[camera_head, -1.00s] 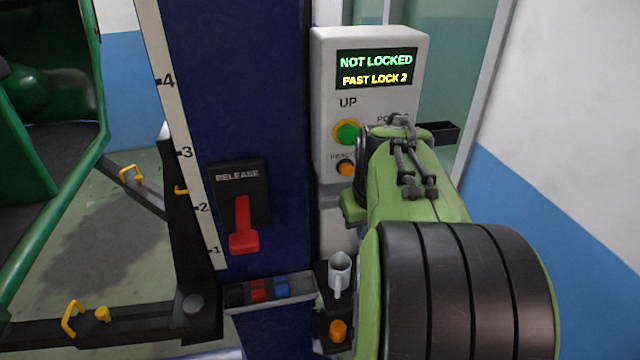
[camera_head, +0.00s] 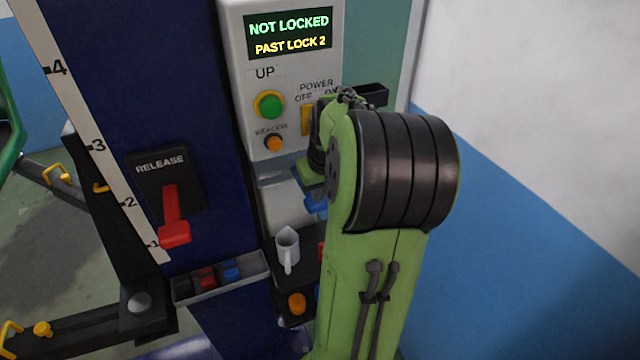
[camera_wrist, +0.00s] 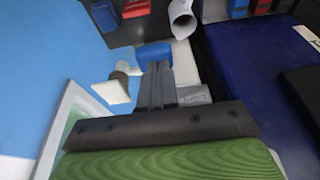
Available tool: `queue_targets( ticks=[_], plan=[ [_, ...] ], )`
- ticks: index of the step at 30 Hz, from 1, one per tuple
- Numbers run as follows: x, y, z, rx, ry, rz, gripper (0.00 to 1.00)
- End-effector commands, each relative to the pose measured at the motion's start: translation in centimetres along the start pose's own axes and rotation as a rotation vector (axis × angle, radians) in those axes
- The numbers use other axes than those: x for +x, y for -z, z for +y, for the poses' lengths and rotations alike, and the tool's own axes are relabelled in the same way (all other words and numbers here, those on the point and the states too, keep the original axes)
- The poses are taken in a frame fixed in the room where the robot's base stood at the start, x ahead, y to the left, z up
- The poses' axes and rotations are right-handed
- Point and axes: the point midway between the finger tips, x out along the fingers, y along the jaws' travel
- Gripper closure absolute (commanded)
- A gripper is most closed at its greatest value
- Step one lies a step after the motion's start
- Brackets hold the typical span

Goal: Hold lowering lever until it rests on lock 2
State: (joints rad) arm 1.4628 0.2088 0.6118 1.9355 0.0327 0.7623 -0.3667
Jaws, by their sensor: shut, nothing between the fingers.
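A blue handle (camera_head: 317,204), apparently the lowering lever's grip, sticks out beside a pale grey box under the control box. It also shows in the wrist view (camera_wrist: 153,54), just beyond the tips of my gripper (camera_wrist: 157,70). My gripper is shut and empty; whether it touches the handle I cannot tell. In the head view my arm hides most of the gripper and part of the handle. The display (camera_head: 288,33) on the control box reads "NOT LOCKED" and "PAST LOCK 2". The red release lever (camera_head: 172,212) points down on its black plate.
The blue column (camera_head: 190,90) bears a scale marked 1 to 4. A tray (camera_head: 222,277) with coloured items and a shelf with a white jug (camera_head: 287,249) stand out below. Black lift arms (camera_head: 95,323) reach left. A wall is close on the right.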

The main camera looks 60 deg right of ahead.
Motion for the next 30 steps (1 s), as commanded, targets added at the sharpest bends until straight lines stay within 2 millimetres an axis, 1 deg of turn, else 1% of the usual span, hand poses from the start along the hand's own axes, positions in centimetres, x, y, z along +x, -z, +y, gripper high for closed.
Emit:
queue_targets(
  ticks=[1, 3, 6, 9, 17, 20, 30],
  plan=[
    [1.2, -0.1, -0.1, -0.001, 0.003, -0.003, 1.00],
    [2.2, -0.1, 0.0, 0.000, 0.002, -0.001, 1.00],
    [3.1, 0.0, -0.1, -0.002, 0.001, 0.000, 1.00],
    [3.4, 0.0, 0.0, -0.001, 0.000, 0.000, 1.00],
    [3.3, 0.0, 0.0, -0.001, -0.001, 0.001, 1.00],
    [3.7, -0.2, 0.0, -0.002, -0.002, 0.013, 1.00],
    [7.6, -1.9, 0.1, -0.002, -0.004, 0.201, 1.00]
  ],
)
